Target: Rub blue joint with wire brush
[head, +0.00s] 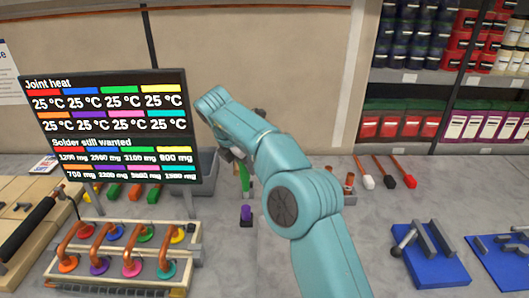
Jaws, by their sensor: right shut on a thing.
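The blue joint (115,233) is in the back row of a rack of copper pipe joints at lower left, between the red and green joints. My right gripper (238,163) is mostly hidden behind my own teal arm, above the bench and to the right of the rack. It is shut on a thin green thing (245,178) that points down. I cannot tell whether this is the wire brush. My right gripper is well apart from the blue joint. My left gripper is not in view.
A heat and solder display (110,125) stands behind the joint rack (118,284). A purple and black piece (247,215) is on the bench below my right gripper. Sticks with white, black and red (411,181) ends lie at right, near a blue fixture (432,268). A grey bin (207,180) stands behind.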

